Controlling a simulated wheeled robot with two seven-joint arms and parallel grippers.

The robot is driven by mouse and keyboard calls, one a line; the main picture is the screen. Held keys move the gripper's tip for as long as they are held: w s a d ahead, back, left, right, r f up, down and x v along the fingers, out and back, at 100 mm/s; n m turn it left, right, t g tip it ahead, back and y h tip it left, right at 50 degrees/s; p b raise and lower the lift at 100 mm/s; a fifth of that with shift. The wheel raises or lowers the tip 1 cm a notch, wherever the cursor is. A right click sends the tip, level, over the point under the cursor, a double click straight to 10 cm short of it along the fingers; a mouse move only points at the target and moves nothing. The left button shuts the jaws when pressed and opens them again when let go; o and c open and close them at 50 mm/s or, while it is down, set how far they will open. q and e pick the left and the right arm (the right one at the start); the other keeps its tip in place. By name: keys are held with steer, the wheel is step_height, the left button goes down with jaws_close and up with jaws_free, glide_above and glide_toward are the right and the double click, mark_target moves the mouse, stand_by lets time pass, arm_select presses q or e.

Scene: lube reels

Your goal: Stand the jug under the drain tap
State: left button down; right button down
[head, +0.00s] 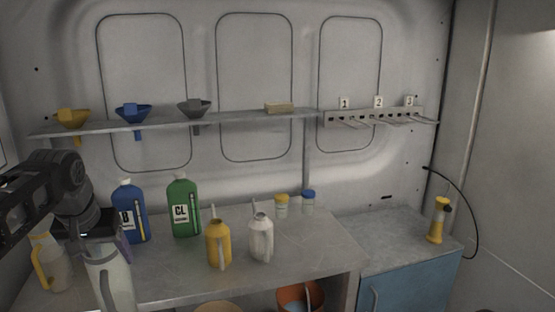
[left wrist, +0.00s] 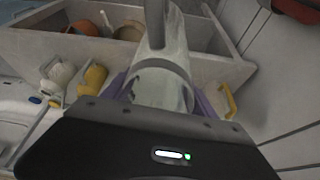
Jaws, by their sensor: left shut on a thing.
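My left gripper (head: 100,228) comes in at the left of the head view and is shut on a translucent pale jug (head: 112,278). The jug hangs roughly upright at the bench's front left. In the left wrist view the jug (left wrist: 162,85) fills the middle, between the purple fingers. A second pale jug with a yellow handle (head: 52,264) stands behind and left of it; its handle (left wrist: 230,102) shows at the right in the left wrist view. I cannot make out a drain tap in either view. My right gripper is not in view.
A blue bottle (head: 133,212), green bottle (head: 184,207), yellow can (head: 217,243) and white can (head: 261,238) stand on the bench (head: 315,246). Funnels rest on the shelf (head: 240,119) above. A blue cabinet (head: 415,280) with a yellow pump (head: 437,222) stands right. The bench's right front is clear.

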arm_select(q)
steer(key=w+d+f+m+h, duration=0.1)
steer(key=w+d+f+m, duration=0.1)
steer(key=d+f, duration=1.6)
steer(key=shift+w+f+m, duration=0.15)
steer(key=shift+w+m, duration=0.25)
steer(key=shift+w, duration=0.45)
steer(key=s+f, duration=0.4)
steer(key=f, duration=0.1)
steer(key=shift+a, duration=0.1)
stand_by(0.6)
